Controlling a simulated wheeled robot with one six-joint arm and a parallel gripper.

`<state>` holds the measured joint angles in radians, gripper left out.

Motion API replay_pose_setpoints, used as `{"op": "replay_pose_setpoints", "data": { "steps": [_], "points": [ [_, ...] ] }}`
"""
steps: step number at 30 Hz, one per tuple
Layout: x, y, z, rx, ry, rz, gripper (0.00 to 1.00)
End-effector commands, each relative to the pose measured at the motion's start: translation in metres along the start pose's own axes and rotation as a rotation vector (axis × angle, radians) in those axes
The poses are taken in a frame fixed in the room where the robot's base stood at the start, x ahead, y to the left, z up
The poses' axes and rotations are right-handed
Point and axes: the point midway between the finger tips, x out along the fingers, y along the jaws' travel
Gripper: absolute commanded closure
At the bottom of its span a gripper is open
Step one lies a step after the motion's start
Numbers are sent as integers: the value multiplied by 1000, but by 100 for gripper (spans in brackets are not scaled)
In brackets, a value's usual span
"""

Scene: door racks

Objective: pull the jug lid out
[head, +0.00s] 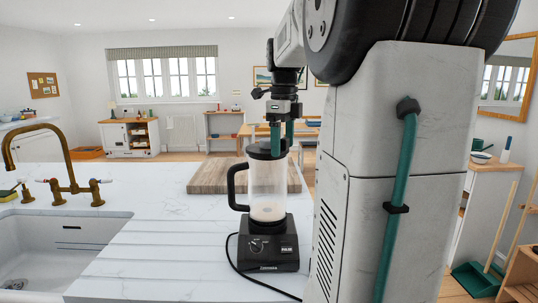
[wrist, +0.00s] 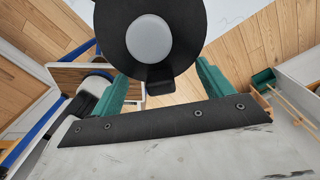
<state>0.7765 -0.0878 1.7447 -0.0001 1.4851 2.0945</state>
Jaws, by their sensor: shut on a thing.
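The blender jug (head: 267,190) is clear with a black handle on its left and stands upright on a black base (head: 268,246) on the counter. The black jug lid (head: 260,151) is at the jug's top; I cannot tell whether it is fully seated. In the wrist view the lid (wrist: 118,32) is a black disc with a pale round centre and a tab towards me. My gripper (head: 282,148) reaches down from above, its green fingers at the lid. In the wrist view my gripper (wrist: 161,78) is shut on the lid, one finger on each side.
A wooden board (head: 210,177) lies behind the jug. A sink (head: 60,245) with a brass tap (head: 68,185) is at the left. A black cable (head: 236,262) runs from the base. The counter (head: 150,235) between sink and blender is clear.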

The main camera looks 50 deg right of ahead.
Motion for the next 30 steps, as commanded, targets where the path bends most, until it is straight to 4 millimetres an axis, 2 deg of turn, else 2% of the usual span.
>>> {"op": "replay_pose_setpoints", "data": {
  "steps": [18,30],
  "points": [
    [-31,0,0,0,-1,-1,44],
    [-35,0,0,0,0,-1,44]
  ]
}}
